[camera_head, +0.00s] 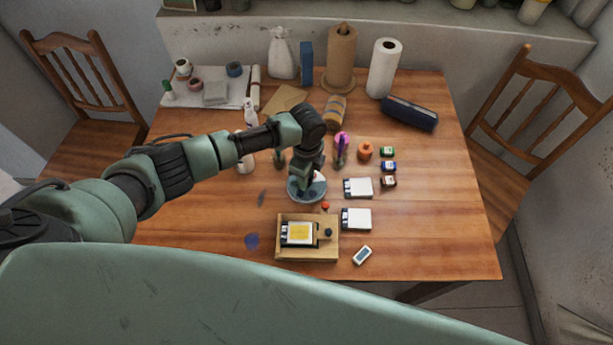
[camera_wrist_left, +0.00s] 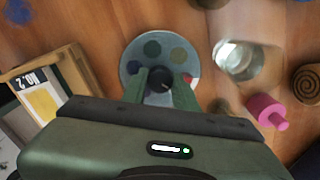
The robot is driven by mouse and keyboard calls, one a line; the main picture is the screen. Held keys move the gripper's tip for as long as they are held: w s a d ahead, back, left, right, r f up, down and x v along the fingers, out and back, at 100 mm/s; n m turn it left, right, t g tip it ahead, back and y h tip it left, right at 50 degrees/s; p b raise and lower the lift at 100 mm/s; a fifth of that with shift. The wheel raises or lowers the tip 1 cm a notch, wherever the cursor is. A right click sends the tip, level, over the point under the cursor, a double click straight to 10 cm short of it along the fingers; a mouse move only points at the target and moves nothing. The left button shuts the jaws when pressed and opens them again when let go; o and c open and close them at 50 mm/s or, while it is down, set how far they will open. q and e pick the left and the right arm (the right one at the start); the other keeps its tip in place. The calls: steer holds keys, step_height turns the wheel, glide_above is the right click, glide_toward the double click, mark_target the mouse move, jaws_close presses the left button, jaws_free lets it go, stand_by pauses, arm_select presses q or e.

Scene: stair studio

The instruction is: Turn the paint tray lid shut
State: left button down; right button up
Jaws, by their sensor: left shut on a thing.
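The round paint tray (camera_head: 295,194) sits on the wooden table below my left gripper (camera_head: 307,178). In the left wrist view, its grey-blue disc-shaped lid (camera_wrist_left: 133,66) shows several coloured round spots. A dark knob (camera_wrist_left: 159,79) stands at the middle of the lid. The two green fingers of my left gripper (camera_wrist_left: 160,84) are shut on this knob, one on each side. A small white and red patch shows at the right edge of the disc. The near part of the tray is hidden by my gripper. My right gripper is in neither view.
A wooden box (camera_head: 308,255) with a yellow-labelled item stands just in front of the tray. A clear glass (camera_wrist_left: 240,60) and a pink object (camera_wrist_left: 265,112) stand close on the other side. White cards (camera_head: 358,187) and small paint jars (camera_head: 388,166) lie right.

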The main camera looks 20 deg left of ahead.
arm_select(q)
steer(key=m, duration=0.4)
steer(key=shift+w+b, duration=0.1)
steer(key=shift+b, duration=0.25)
steer(key=shift+m+b, duration=0.3)
steer(key=shift+m, duration=1.9)
steer(key=c, duration=1.1)
jaws_free()
step_height(320, 180, up, 8)
steer(key=shift+f+b, duration=0.1)
steer(key=shift+b, duration=0.6)
